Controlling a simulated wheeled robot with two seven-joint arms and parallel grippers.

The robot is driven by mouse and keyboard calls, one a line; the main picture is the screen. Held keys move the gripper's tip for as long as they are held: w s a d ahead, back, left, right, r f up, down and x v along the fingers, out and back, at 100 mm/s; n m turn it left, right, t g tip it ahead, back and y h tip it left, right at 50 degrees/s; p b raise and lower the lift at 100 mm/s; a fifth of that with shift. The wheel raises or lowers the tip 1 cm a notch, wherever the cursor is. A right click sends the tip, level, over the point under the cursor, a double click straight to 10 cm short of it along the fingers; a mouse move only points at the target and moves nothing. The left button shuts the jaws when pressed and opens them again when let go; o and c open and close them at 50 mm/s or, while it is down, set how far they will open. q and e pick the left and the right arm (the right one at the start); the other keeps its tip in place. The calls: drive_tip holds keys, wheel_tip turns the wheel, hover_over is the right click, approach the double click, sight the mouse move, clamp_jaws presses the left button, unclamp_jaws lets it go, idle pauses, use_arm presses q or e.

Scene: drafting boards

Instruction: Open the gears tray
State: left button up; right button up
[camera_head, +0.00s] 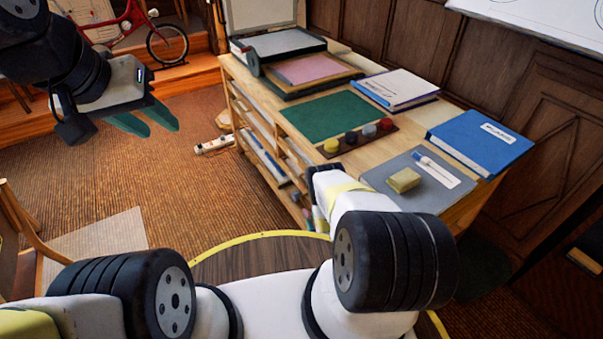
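A wooden table (452,212) stands right of centre, with stacked shelves or trays (262,140) on its left side. I cannot read a label there, so I cannot tell which is the gears tray. My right arm covers the near end of that side. My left gripper (146,121) hangs in the air at upper left, well away from the table. Its two greenish fingers are apart with nothing between them. My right arm reaches up to the table's near left edge; its gripper fingers do not show.
On the table top are a green mat (327,115), a row of coloured round pots (351,138), a blue binder (480,141), a white binder (396,88), a grey board (440,205) and a yellow sponge (403,180). Brown floor (190,185) left of the table is mostly clear.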

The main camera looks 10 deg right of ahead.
sight(308, 207)
drive_tip(key=x, duration=0.8)
drive_tip(key=shift+d, duration=0.15)
clamp_jaws()
idle(1.2)
